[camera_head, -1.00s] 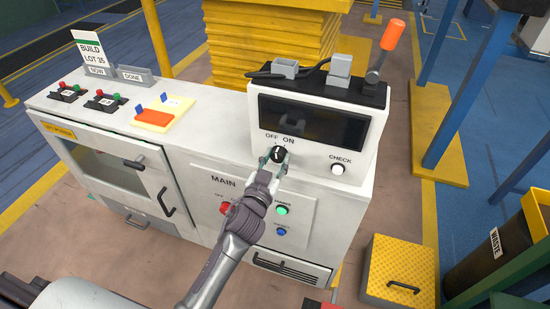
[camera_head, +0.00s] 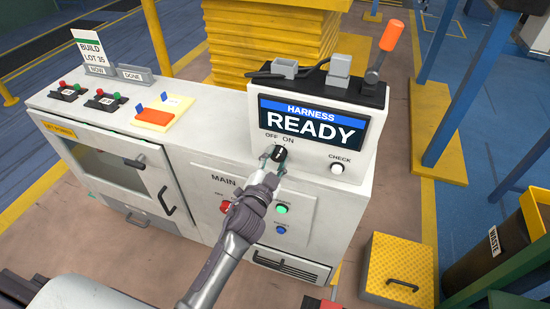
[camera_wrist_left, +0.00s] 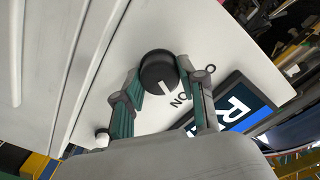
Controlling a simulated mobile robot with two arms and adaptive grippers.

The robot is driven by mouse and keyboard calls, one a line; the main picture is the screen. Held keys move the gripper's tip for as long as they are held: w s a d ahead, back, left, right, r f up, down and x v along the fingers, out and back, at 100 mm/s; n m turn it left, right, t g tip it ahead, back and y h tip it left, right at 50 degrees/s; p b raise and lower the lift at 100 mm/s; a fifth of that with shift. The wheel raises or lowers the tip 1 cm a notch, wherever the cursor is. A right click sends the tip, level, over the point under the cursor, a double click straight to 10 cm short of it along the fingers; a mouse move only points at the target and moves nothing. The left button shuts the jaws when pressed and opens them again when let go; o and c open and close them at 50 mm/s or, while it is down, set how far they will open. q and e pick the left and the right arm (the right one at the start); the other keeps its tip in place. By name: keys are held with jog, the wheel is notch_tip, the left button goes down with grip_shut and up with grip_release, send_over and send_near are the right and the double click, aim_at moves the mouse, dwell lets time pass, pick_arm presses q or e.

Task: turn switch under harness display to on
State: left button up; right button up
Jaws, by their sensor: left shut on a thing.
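The harness display (camera_head: 312,124) on the white tester is lit and reads "HARNESS READY"; part of it also shows in the left wrist view (camera_wrist_left: 236,108). The black rotary switch (camera_head: 279,153) sits on the panel under the display, below the "OFF" and "ON" labels. In the left wrist view the round knob (camera_wrist_left: 158,70) has a white pointer line, directed toward the "ON" lettering. My left gripper (camera_head: 273,158) is shut on the knob, a finger on either side of it. My right gripper is not in view.
A white CHECK button (camera_head: 337,169) is right of the switch. Red (camera_head: 225,207), green (camera_head: 281,209) and blue (camera_head: 281,230) buttons are on the MAIN panel below. A yellow step box (camera_head: 398,270) stands on the floor at right.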

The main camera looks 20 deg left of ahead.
pick_arm(q)
jog(key=shift+a, duration=0.15)
jog(key=o, duration=1.1)
jog(key=shift+o, duration=0.2)
jog(key=s, duration=1.2)
jog(key=shift+a, duration=0.2)
